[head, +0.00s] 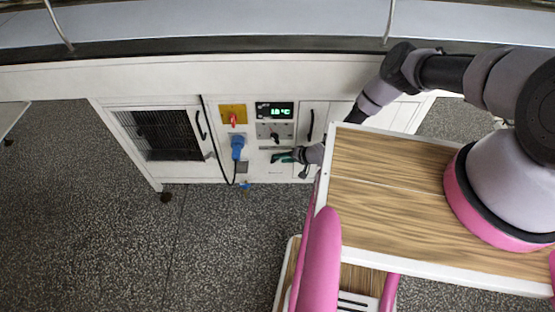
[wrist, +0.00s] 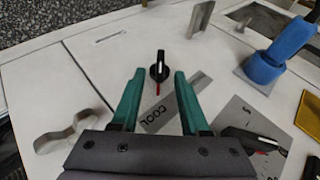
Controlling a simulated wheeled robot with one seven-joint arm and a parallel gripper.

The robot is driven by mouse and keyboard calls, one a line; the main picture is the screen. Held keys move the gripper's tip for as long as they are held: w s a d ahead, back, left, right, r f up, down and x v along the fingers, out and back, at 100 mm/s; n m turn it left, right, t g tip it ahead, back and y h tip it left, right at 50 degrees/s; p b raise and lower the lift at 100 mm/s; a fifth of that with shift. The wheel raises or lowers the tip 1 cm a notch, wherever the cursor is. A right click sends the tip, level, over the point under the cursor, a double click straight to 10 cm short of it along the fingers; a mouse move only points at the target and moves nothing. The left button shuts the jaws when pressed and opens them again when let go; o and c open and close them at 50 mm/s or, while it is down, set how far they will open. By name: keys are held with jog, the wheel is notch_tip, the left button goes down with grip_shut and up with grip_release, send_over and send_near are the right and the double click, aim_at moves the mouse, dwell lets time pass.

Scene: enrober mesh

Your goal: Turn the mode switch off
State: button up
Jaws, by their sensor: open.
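A small black rotary switch (wrist: 159,68) with a white line and a red tip sits on the white panel beside a grey plate marked COOL (wrist: 178,101). A second black rotary knob (wrist: 250,141) sits on a larger grey plate; it also shows in the head view (head: 275,136). No readable label tells which one is the mode switch. My gripper (wrist: 158,76) is open, with its green fingers to either side of the small switch; contact cannot be told. In the head view my gripper (head: 276,157) is at the panel below the knob plate and hides the small switch.
A green-lit display (head: 275,110), a red switch on a yellow plate (head: 233,108) and a blue plug (head: 237,147) with a hanging cable are close by. A curved handle (wrist: 60,137) stands out from the panel. Open floor lies in front.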

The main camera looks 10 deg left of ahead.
jog(key=shift+x, duration=1.95)
grip_shut()
jog(key=shift+a+r, duration=0.1)
jog(key=shift+a+h, duration=0.1)
jog(key=shift+h, duration=0.5)
jog(key=shift+n+h, duration=0.5)
jog(key=shift+h, duration=0.5)
jog(key=shift+t+h, duration=0.3)
jog(key=shift+h, duration=0.2)
